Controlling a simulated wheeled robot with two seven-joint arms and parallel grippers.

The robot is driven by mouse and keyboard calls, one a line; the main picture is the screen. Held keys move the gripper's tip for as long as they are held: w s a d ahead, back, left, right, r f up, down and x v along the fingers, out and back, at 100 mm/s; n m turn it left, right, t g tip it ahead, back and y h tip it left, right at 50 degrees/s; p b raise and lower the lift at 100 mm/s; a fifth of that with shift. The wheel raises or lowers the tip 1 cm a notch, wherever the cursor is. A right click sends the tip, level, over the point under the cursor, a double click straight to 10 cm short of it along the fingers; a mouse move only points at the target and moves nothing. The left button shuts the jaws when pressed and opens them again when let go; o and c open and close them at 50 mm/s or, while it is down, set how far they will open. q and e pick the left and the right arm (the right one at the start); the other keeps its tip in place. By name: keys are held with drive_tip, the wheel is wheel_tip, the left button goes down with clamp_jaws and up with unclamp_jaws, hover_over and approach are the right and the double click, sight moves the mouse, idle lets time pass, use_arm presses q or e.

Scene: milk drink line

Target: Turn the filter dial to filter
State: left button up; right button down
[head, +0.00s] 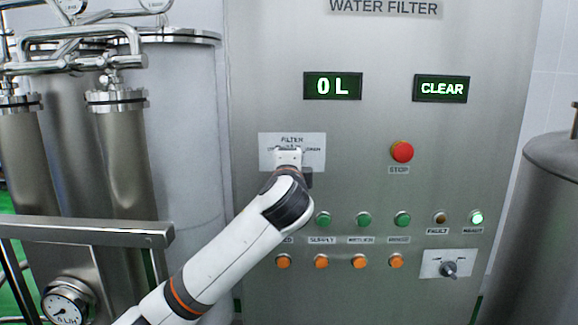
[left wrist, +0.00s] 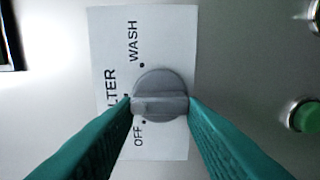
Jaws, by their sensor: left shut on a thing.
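The filter dial (left wrist: 165,83) is a round grey knob with a raised bar on a white label (left wrist: 112,35). The visible print reads OFF, WASH and part of FILTER. The bar's pale end points left in the left wrist view, between the OFF and WASH dots, nearer OFF. My left gripper (left wrist: 160,108) has its teal fingers on both sides of the dial, shut on it. In the head view my left wrist (head: 288,160) covers the dial and the lower part of the label (head: 315,145). My right gripper is not in view.
The steel panel (head: 480,150) has displays reading "0 L" (head: 332,86) and "CLEAR" (head: 441,88). A red stop button (head: 402,152) is right of the dial. Green buttons (head: 364,219), orange buttons (head: 321,261) and a selector switch (head: 449,269) sit lower. Pipes and a rail (head: 90,233) stand left.

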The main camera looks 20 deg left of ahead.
use_arm(q)
drive_tip(key=o, duration=1)
drive_tip(key=b+v, duration=0.3)
drive_tip(key=v, duration=0.9)
drive_tip(key=shift+b, duration=0.4)
